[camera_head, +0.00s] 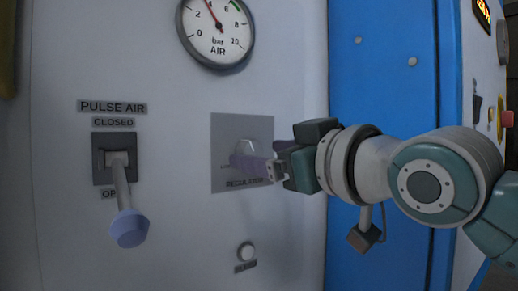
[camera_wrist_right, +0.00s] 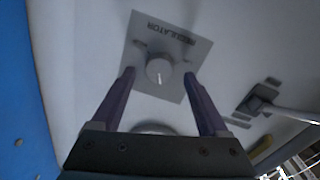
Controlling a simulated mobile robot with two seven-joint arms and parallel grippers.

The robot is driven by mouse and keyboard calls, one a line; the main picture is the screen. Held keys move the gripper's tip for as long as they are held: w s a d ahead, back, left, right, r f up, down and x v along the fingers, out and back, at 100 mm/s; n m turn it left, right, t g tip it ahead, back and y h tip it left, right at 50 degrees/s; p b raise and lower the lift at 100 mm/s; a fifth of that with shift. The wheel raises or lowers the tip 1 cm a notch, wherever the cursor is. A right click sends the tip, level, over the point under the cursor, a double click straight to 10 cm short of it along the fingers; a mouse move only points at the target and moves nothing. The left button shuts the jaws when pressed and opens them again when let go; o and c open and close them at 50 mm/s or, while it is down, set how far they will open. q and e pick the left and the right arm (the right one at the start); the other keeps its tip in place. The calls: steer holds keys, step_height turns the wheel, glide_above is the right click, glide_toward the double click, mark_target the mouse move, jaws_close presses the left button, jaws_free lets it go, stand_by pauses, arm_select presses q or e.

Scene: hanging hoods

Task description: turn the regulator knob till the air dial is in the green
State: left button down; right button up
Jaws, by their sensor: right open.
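The regulator knob (camera_head: 246,147) is a pale round knob on a grey plate (camera_head: 225,125), partly hidden by my fingers in the head view. In the right wrist view the knob (camera_wrist_right: 159,71) shows whole, with a white pointer line. My right gripper (camera_wrist_right: 159,76) is open, with one dark finger on each side of the knob; I cannot tell whether they touch it. In the head view my right gripper (camera_head: 247,160) reaches in from the right. The air dial (camera_head: 217,30) has its red needle near 4; a green mark sits near 6, at its upper right. My left gripper is out of view.
A pulse air lever (camera_head: 124,195) with a blue-grey end sticks out at the left and hangs downward. A small round button (camera_head: 246,251) is below the plate. A blue panel (camera_head: 385,70) is to the right, with a red button (camera_head: 507,118) beyond it.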

steer(key=shift+x, duration=0.85)
jaws_close()
